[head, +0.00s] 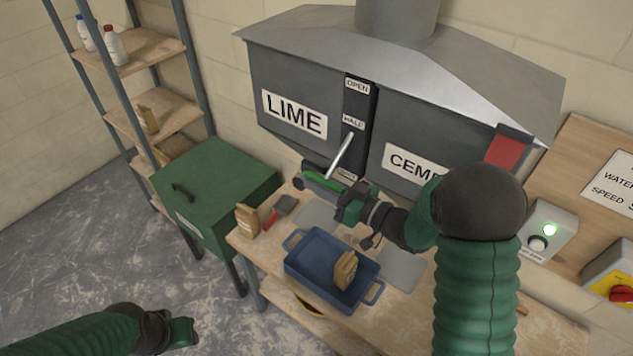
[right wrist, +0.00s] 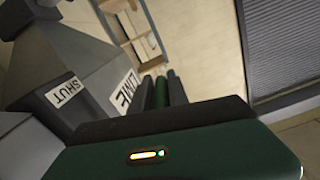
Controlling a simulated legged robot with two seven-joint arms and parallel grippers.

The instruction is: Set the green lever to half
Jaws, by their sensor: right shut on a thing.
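The green lever has a bright green grip (head: 325,181) and a pale metal rod (head: 340,155). It stands at the front of the grey hopper, between the LIME label (head: 294,113) and the partly hidden CEMENT label. A dark strip behind it carries OPEN at the top, HALF lower down and SHUT (head: 346,174) at the bottom. The grip is low, close to SHUT. My right gripper (head: 346,198) is shut on the lever's grip; in the right wrist view green (right wrist: 161,92) shows between its dark fingers. My left gripper (head: 176,334) is low at left, away from everything; its jaws are unclear.
A blue tray (head: 302,281) holding a tan bag (head: 345,270) stands on the wooden table below my right arm. A green box (head: 213,185) and shelves stand further left. A panel with a lit green button is right.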

